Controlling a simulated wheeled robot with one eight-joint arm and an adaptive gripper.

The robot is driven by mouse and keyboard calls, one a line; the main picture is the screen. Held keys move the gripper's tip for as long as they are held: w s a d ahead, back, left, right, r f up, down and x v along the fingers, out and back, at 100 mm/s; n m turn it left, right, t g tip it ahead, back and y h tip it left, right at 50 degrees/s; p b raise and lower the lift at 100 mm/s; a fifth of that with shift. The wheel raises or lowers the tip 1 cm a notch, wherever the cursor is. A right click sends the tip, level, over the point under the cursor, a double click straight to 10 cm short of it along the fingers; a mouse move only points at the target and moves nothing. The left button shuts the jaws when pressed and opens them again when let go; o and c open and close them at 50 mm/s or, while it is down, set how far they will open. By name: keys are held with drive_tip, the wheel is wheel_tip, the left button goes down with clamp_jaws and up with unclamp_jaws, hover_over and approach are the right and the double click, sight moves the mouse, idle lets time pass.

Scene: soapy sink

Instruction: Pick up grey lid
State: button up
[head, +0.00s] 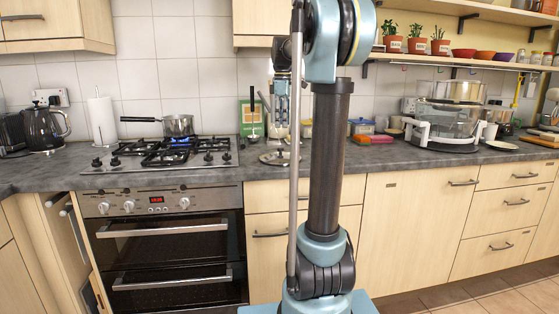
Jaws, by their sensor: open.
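A round grey lid (279,158) lies flat on the dark grey worktop, just right of the hob and partly beside my arm column. My gripper (281,116) is small in the head view, to the left of my upright arm. It points down with its fingers apart and appears above the lid in the picture. Nothing shows between the fingers. The exact gap between fingertips and lid cannot be told, and my arm hides part of the area to the right.
A gas hob (165,152) with a steel saucepan (178,125) stands left of the lid. A ladle (253,125) and a green book or board (244,118) are behind it. A clear-bowled appliance (445,120) stands at right. Worktop in front of the lid looks clear.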

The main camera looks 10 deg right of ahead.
approach(280, 154)
drive_tip(key=shift+w+d+f, duration=0.65)
drive_tip(key=shift+w+f, duration=0.15)
drive_tip(key=shift+w, duration=0.1)
drive_tip(key=shift+s+a+f, duration=0.15)
drive_tip(key=shift+f, duration=1.2)
drive_tip(key=shift+s+a+f, duration=0.1)
drive_tip(key=shift+f, duration=1.25)
clamp_jaws()
